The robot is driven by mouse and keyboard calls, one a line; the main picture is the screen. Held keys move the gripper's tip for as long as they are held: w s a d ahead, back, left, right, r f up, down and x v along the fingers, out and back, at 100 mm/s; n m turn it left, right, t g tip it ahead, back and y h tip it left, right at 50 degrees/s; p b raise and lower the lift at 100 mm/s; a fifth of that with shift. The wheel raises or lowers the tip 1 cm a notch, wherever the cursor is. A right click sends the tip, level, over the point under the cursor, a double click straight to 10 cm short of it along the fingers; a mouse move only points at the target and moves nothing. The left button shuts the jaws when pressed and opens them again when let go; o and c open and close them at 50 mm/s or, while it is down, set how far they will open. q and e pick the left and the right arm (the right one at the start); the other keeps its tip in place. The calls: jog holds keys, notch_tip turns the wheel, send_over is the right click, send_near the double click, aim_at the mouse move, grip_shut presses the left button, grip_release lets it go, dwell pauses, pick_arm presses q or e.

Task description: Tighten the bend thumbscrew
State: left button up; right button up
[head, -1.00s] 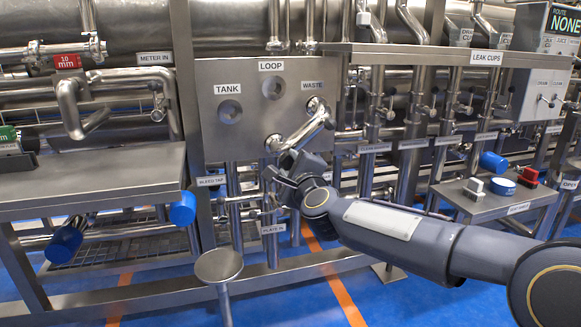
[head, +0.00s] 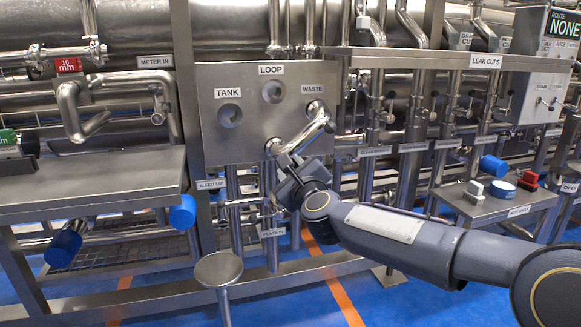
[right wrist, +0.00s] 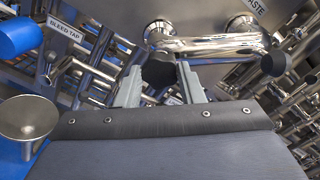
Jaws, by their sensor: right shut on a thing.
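The polished swing bend (head: 310,133) runs from the port under the WASTE label down to a lower port on the steel panel (head: 242,97). It also shows in the right wrist view (right wrist: 212,45). My right gripper (head: 284,167) is at the bend's lower left end. In the right wrist view its two fingers (right wrist: 160,86) are shut on a dark thumbscrew knob (right wrist: 158,69) below that end. A second dark knob (right wrist: 274,63) sits at the bend's other end, clear of the fingers. My left gripper is not in view.
The TANK port (head: 230,115) and LOOP port (head: 273,91) are open on the panel. A round steel stool-like disc (head: 219,269) stands below. A steel bench (head: 90,178) is at left, and a small shelf (head: 490,207) with coloured items is at right. Pipes crowd behind.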

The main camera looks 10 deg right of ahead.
jog(key=m, duration=0.3)
jog(key=o, duration=1)
jog(key=shift+c, duration=0.2)
jog(key=s, duration=0.6)
jog(key=shift+d, duration=0.1)
